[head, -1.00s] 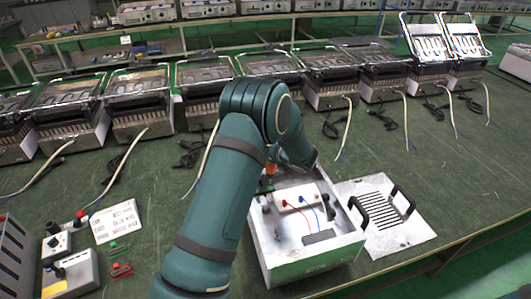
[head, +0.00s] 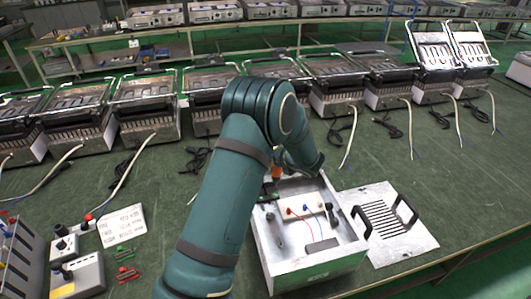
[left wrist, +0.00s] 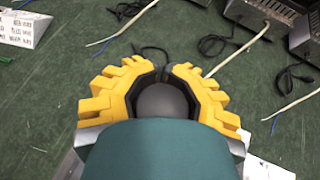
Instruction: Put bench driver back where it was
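A small orange piece (head: 276,172) shows beside my left arm at the back of the open metal box (head: 318,268). It may be the bench driver's handle or part of a gripper; I cannot tell. No other thing is clearly the bench driver. In the head view my left arm hides most of its gripper. In the left wrist view the yellow fingers of my left gripper (left wrist: 165,74) curve around a dark grey rounded part, with tips close together above the green bench. I cannot tell whether they hold anything. My right gripper is not in view.
The box holds a pale block (head: 302,207) with red and blue leads. A slotted plate with black handles (head: 390,232) lies to its right. Several heaters (head: 145,105) with loose cords line the back. A label card (head: 121,225) and red and green pieces (head: 126,275) lie left.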

